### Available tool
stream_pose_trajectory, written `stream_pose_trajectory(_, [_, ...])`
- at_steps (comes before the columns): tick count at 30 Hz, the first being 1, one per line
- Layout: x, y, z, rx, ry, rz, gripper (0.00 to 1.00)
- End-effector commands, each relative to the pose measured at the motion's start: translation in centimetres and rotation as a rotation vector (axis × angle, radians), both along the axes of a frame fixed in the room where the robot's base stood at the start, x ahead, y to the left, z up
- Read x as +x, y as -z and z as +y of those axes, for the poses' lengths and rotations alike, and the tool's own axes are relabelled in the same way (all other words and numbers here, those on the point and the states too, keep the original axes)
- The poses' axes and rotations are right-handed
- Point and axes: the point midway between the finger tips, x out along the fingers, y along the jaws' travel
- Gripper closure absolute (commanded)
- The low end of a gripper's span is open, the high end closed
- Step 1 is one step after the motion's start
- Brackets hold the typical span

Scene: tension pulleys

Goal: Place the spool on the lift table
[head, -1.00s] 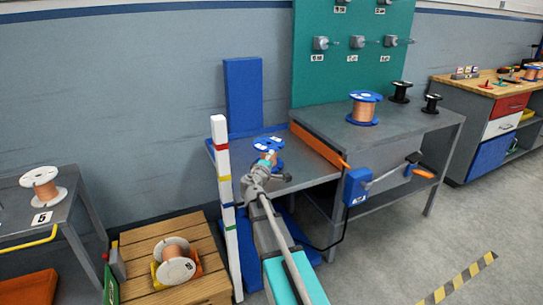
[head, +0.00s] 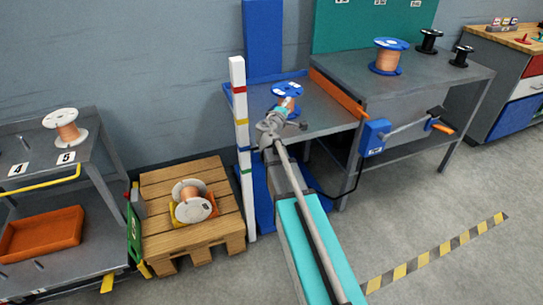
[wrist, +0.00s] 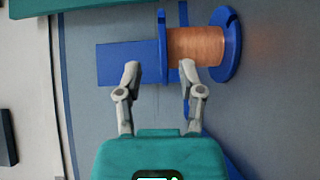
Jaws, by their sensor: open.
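A copper spool with blue flanges (head: 287,89) stands on the grey lift table (head: 325,112), beside the blue mast. My gripper (head: 289,104) is right at its near side and partly hides it. In the wrist view the spool (wrist: 197,46) lies across the picture, just ahead of my fingertips. My gripper (wrist: 159,69) is open and empty there. One flange lies ahead of the gap between the fingers, and the copper winding is ahead and right of it. I cannot tell whether a finger touches the spool.
A bench (head: 430,70) right of the lift table holds another blue spool (head: 388,57) and two black ones. A crank box (head: 375,136) sits on its front. A striped post (head: 241,150) stands left of the table. A pallet (head: 160,185) holds a white-flanged spool (head: 191,201).

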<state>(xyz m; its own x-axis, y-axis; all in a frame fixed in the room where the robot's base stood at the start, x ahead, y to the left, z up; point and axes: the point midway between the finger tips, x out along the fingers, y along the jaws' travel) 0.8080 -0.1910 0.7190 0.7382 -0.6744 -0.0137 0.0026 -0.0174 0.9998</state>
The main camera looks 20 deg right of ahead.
Motion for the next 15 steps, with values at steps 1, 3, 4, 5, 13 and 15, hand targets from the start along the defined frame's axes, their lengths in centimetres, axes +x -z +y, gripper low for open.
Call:
stream_pose_trajectory(1, [-0.1,0.0,0.0,0.005,0.002,0.0,0.5])
stream_pose_trajectory(3, [-0.4,0.2,0.0,0.02,0.01,-0.002,0.5])
stream_pose_trajectory(4, [-0.5,0.3,0.0,0.031,0.015,-0.003,0.5])
stream_pose_trajectory(5, [-0.8,0.5,0.0,0.043,0.022,-0.003,0.5])
stream_pose_trajectory(13, [-4.7,3.8,0.2,0.281,0.149,0.0,0.5])
stream_pose_trajectory(15, [-6.1,5.1,0.6,0.371,0.194,0.011,0.5])
